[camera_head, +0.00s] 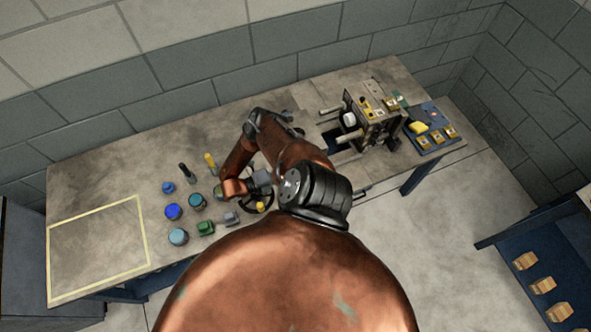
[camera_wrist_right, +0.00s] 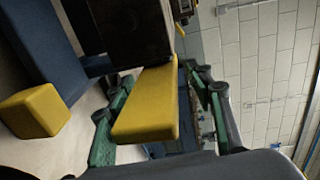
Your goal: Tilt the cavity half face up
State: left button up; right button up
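A dark mould block (camera_head: 382,130) stands on the bench at the back right. Pale round pillars (camera_head: 350,136) stick out from it to the left, so that side faces sideways. I cannot tell for sure that this is the cavity half. A dark block (camera_wrist_right: 130,28) also shows at the top of the right wrist view. There my right gripper (camera_wrist_right: 160,88) has its green fingers apart, with a yellow block (camera_wrist_right: 147,105) showing between them. I cannot see it gripped. One copper arm of mine crosses the head view's middle and hides part of the bench. I see no left gripper.
A blue board (camera_head: 424,143) with yellow blocks lies right of the mould. Blue jars (camera_head: 173,211), a green item (camera_head: 206,228) and a black handwheel (camera_head: 262,197) stand mid-bench. A yellow-outlined area (camera_head: 97,250) at left is empty. A blue shelf (camera_head: 520,238) stands at lower right.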

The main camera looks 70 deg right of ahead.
pick_arm(q)
jog(key=shift+s+a, duration=0.1)
jog(key=shift+s, duration=0.2)
pick_arm(e)
jog(key=shift+o, duration=0.3)
jog(key=shift+w, duration=0.1)
jog(key=v, duration=1.2)
pick_arm(q)
jog(key=shift+w, duration=0.15)
